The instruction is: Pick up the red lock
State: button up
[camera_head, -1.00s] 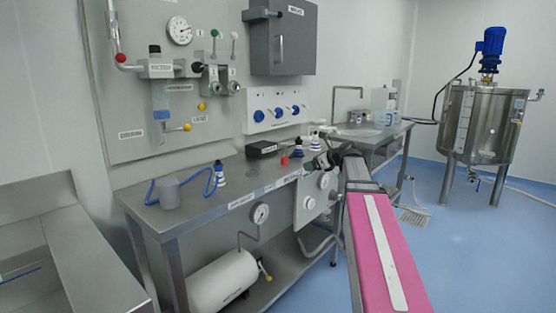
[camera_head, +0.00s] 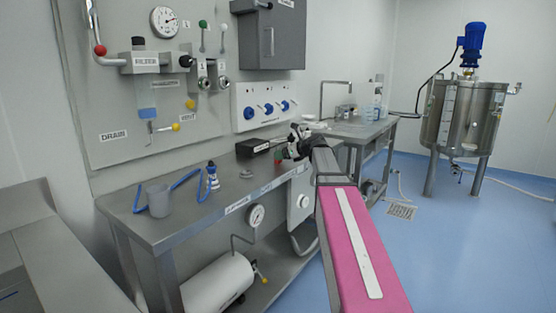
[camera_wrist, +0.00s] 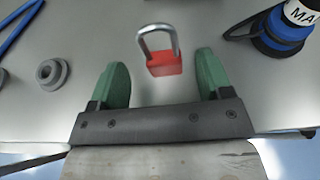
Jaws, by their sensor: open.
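The red lock (camera_wrist: 164,64) lies on the steel table top in the wrist view, its metal shackle pointing away from my gripper. My gripper (camera_wrist: 163,76) is open, with a green finger to the left and right of the lock. The lock's body is near the fingertips, in the gap between them, and neither finger appears to touch it. In the head view my gripper (camera_head: 288,152) is over the bench near the black box, and it largely hides the lock.
On the bench (camera_head: 218,207) are a grey cup (camera_head: 159,200) and a black box (camera_head: 252,147). A panel stands behind.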

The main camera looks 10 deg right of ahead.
jog(key=shift+x, duration=2.75)
jog(key=shift+d+f, duration=0.15)
jog(key=shift+d, duration=0.05)
jog(key=shift+c, duration=0.3)
jog(key=c, duration=1)
